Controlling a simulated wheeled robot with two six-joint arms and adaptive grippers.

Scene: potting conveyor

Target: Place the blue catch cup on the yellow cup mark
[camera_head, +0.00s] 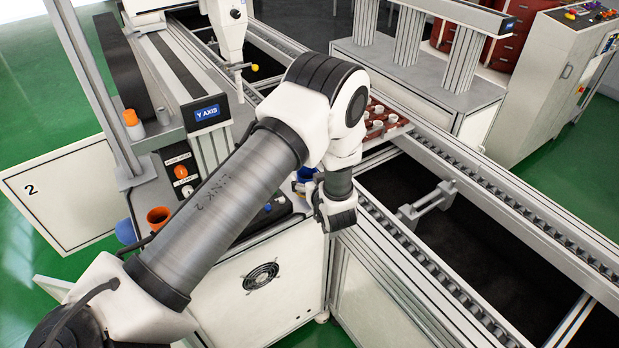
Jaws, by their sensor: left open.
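My left arm comes in from the lower left and reaches across the machine. My left gripper (335,218) points down beside the conveyor rail, above the front white cabinet. It is open, and I see nothing held in it. A small blue thing (306,173), which looks like the blue catch cup, shows just behind and left of the gripper, partly hidden by it. I cannot tell whether they touch. The yellow cup mark is not visible; my arm hides part of the surface there. My right gripper is not in view.
A red-brown tray (399,132) with white round pieces sits on the conveyor behind my arm. The conveyor rail (405,250) runs to the lower right. A yellow ball (255,68) is near the Y-axis unit.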

